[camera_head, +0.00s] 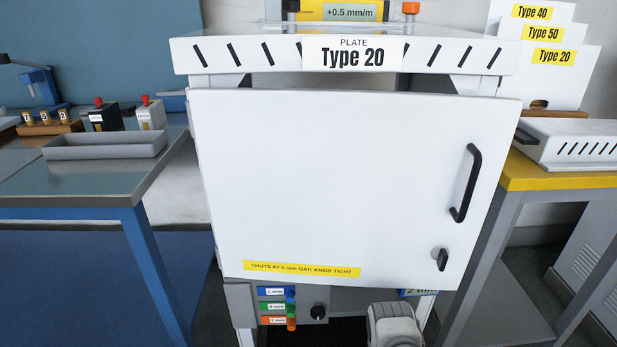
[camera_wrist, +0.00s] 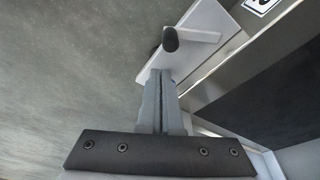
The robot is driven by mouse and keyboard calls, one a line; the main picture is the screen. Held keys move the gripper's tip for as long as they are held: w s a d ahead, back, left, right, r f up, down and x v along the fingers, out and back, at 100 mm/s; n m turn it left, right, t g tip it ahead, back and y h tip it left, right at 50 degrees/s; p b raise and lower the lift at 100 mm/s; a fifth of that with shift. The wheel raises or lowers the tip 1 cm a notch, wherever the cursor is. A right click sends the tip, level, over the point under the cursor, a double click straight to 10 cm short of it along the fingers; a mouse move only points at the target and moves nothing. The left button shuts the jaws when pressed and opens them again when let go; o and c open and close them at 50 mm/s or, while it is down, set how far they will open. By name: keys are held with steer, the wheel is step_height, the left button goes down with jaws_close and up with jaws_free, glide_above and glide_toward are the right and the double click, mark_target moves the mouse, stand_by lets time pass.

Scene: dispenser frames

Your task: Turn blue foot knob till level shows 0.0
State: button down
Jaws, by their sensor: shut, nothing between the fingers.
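The level display (camera_head: 341,12) at the top of the white machine reads +0.5 mm/m. An orange knob (camera_head: 411,8) stands to its right and a dark knob (camera_head: 292,6) to its left. I cannot make out a blue foot knob for certain in either view. My gripper (camera_wrist: 161,72) is shut and empty in the wrist view. Its tips point toward a black rounded knob or handle (camera_wrist: 170,39) on a pale panel; whether they touch it I cannot tell. In the head view the fingers are hidden; a pale link of my arm shows low at the front.
A blue-legged table (camera_head: 70,185) stands left, a yellow-edged one (camera_head: 565,181) right.

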steer(key=shift+w+r, duration=0.15)
steer(key=shift+w, duration=0.45)
steer(key=shift+a, duration=0.15)
steer(key=shift+s+a, duration=0.2)
steer(key=p+v, duration=0.1)
steer(key=v, duration=0.1)
steer(key=p+v, duration=0.2)
steer(key=d+p+v, duration=0.1)
steer(key=shift+w+a+r+p, duration=0.1)
steer(key=shift+w+r+p, duration=0.05)
steer(key=shift+r+p, duration=0.3)
